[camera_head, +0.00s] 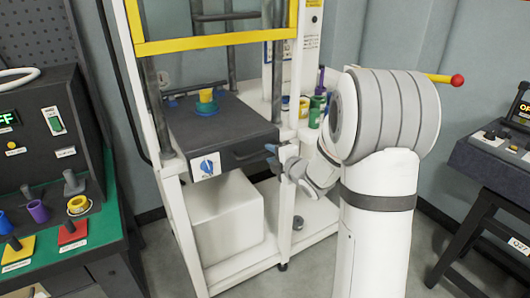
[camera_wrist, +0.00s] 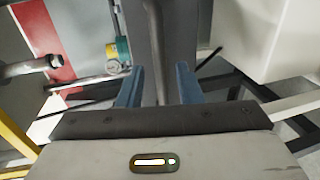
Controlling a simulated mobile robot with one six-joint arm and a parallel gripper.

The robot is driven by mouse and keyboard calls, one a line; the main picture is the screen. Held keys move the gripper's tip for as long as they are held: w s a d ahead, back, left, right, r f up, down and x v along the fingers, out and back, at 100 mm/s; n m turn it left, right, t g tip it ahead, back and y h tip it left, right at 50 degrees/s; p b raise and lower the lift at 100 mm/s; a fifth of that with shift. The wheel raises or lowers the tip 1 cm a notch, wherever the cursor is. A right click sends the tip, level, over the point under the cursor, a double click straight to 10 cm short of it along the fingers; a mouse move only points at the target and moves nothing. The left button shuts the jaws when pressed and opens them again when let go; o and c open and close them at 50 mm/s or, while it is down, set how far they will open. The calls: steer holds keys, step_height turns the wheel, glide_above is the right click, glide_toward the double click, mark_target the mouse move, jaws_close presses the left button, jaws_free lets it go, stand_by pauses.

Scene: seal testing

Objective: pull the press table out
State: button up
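The press table (camera_head: 232,132) is a dark grey slab in the white press frame, with a white label bearing a blue mark at its front left corner. A dark bar handle (camera_head: 250,153) runs along its front face. My gripper (camera_head: 273,154) is at the right end of this front face, close to the handle. In the wrist view its two blue fingers (camera_wrist: 160,68) stand apart, with a grey bar (camera_wrist: 155,40), apparently the handle, between them. A gap shows on each side of the bar. The fingertips' depth around it is hard to judge.
A yellow and teal part (camera_head: 206,103) stands on the press table. A white box (camera_head: 225,220) sits below it. Green and purple items (camera_head: 318,100) stand on the right ledge. Side benches flank the press at left (camera_head: 75,255) and right (camera_head: 490,165). Floor in front is clear.

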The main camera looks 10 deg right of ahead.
mark_target(267, 152)
steer(key=shift+x, duration=2.2)
jaws_close()
